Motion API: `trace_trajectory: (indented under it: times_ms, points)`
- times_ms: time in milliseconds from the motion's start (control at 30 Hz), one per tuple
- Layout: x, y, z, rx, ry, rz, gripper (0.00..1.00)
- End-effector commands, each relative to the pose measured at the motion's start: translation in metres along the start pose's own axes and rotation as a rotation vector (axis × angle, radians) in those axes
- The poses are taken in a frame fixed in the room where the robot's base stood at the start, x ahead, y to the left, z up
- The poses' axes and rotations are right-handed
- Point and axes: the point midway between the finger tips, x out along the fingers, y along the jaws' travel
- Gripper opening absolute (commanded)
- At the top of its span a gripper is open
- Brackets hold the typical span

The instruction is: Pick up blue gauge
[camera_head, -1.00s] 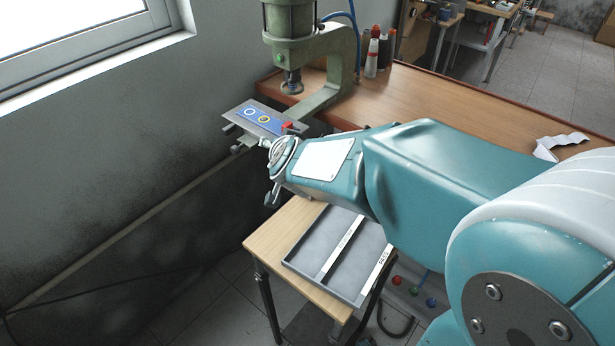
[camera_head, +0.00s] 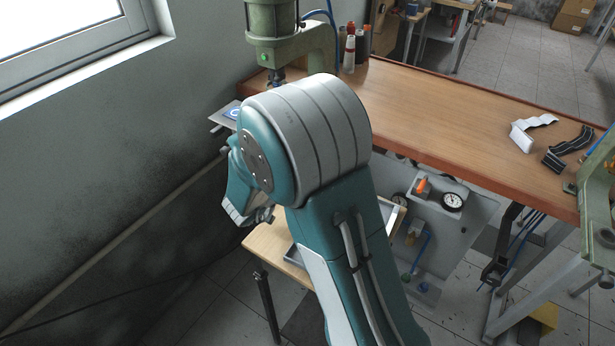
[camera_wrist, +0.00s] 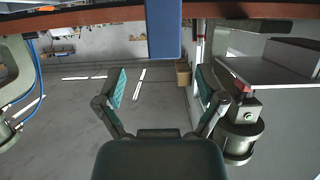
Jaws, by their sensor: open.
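A blue panel (camera_head: 232,113) with a pale ring shows in part on the grey plate (camera_head: 218,121) beside the green press, in the head view. My arm hides the rest of it. A blue block (camera_wrist: 163,28) stands in the top centre of the wrist view, beyond my fingertips and touching neither. I cannot tell which of these, if either, is the blue gauge. My gripper (camera_wrist: 160,88) is open and empty, its two teal pads wide apart. In the head view my gripper (camera_head: 263,215) hangs low at the left, partly hidden by my arm.
The green press (camera_head: 290,45) stands on the wooden bench (camera_head: 440,105). A small wooden stand (camera_head: 262,243) with a grey tray is mostly behind my arm. A dial (camera_head: 452,201) sits on a panel below the bench. The wall is close on the left.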

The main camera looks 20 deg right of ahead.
Motion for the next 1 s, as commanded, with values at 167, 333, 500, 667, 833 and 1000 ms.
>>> trace_trajectory:
  times_ms: [167, 333, 500, 667, 833, 1000]
  points:
    - [0.025, -0.001, 0.0, -0.001, 0.001, 0.001, 0.89]
    - [0.038, -0.002, -0.003, 0.0, 0.001, 0.0, 0.89]
    - [0.064, -0.006, -0.01, 0.0, 0.001, 0.0, 0.89]
    - [0.08, -0.006, -0.01, -0.001, 0.001, -0.001, 0.89]
    - [0.082, -0.006, -0.01, 0.0, 0.001, -0.003, 0.89]
    - [0.081, -0.006, -0.01, 0.0, 0.001, -0.003, 0.48]
